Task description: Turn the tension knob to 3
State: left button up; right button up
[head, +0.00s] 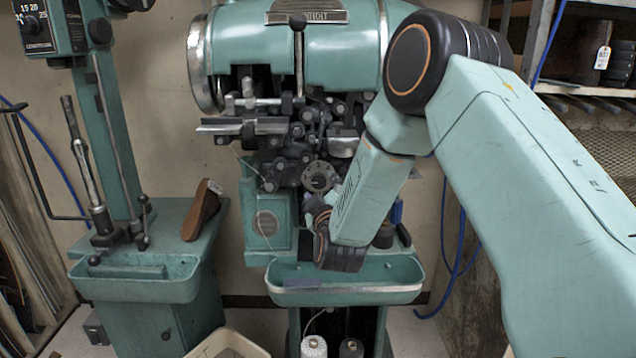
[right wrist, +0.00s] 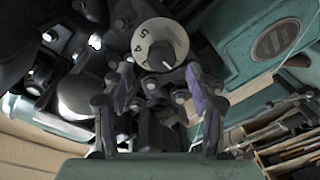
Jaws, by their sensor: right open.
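The tension knob (right wrist: 158,43) is a round, pale dial with dark digits in the right wrist view. A 4 and a 5 show near its left rim; I cannot tell which number it is set to. My right gripper (right wrist: 160,88) is open and empty, its two fingers apart just below the knob, one toward each side. They do not appear to touch it. In the head view my right forearm reaches down in front of the green stitching machine (head: 300,45) and hides much of the gripper. My left gripper is not in view.
A green tray (head: 345,297) juts out below the machine's head. A brown shoe-shaped piece (head: 202,208) stands on the green stand at left. Thread spools (head: 314,347) sit at the bottom. Shelves and a blue cable (head: 457,260) are at right.

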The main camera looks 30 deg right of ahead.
aim_at(319, 183)
jog(key=shift+w+d+f, duration=0.2)
jog(key=shift+w+d, duration=0.6)
jog(key=shift+w, duration=0.25)
jog(key=shift+w+d, duration=0.15)
jog(key=shift+w, duration=0.2)
jog(key=shift+w+a+r, duration=0.15)
jog(key=shift+w+a, duration=0.05)
jog(key=shift+w, duration=0.05)
jog(key=shift+d, duration=0.2)
jog(key=shift+w, duration=0.1)
jog(key=shift+c, duration=1.4)
jog(key=shift+a, duration=0.1)
jog(key=c, duration=0.9)
